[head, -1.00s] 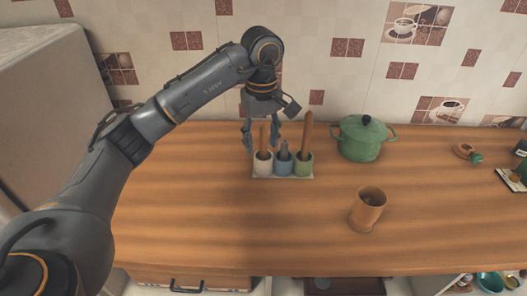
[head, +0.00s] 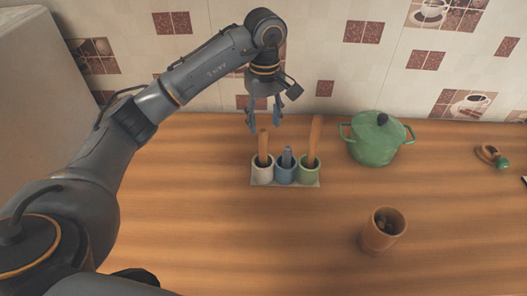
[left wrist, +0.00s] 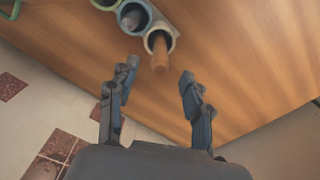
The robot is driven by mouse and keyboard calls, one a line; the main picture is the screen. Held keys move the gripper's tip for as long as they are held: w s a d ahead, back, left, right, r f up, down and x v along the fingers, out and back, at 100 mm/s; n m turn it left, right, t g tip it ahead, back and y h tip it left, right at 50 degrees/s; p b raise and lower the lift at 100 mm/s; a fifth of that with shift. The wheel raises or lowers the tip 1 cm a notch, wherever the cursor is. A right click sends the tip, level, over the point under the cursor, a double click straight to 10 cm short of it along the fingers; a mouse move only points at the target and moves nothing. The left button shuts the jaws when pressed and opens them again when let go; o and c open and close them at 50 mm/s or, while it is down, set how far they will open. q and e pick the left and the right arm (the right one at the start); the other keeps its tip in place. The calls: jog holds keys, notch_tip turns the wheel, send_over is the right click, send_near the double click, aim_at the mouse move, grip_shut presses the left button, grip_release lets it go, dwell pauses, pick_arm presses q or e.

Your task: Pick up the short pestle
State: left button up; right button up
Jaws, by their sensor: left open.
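Three joined cups hold one pestle each. The white cup (head: 262,175) holds a wooden pestle (head: 263,148), the blue cup (head: 285,175) a grey pestle (head: 287,157), and the green cup (head: 308,174) a longer wooden pestle (head: 314,140). The grey one stands lowest. My left gripper (head: 264,128) is open and empty, above and behind the white cup. In the left wrist view, the white cup's pestle (left wrist: 159,55) shows just beyond the gap between the fingertips (left wrist: 158,70). The grey pestle (left wrist: 131,18) is farther up and left. My right gripper is out of view.
A green lidded pot (head: 374,144) stands right of the cups. A wooden tumbler (head: 383,229) with things inside stands front right. A small wooden item with a green part (head: 491,155) lies far right. The wooden counter (head: 220,235) in front of the cups is clear.

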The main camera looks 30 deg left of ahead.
aim_at(263, 149)
pick_arm(q)
jog(key=f, duration=0.1)
jog(key=f+p, duration=0.1)
jog(key=f, duration=0.3)
jog(key=shift+s+d+p, duration=0.1)
jog(key=shift+s+p, duration=0.2)
jog(key=shift+w+f, duration=0.15)
jog(key=shift+f, duration=0.2)
jog(key=f+p, duration=0.3)
jog(key=f, duration=0.1)
jog(key=shift+w+a, duration=0.15)
jog(key=shift+a, duration=0.2)
jog(key=shift+f, duration=0.35)
jog(key=shift+w+f, duration=0.1)
jog(key=shift+f, duration=0.1)
grip_shut()
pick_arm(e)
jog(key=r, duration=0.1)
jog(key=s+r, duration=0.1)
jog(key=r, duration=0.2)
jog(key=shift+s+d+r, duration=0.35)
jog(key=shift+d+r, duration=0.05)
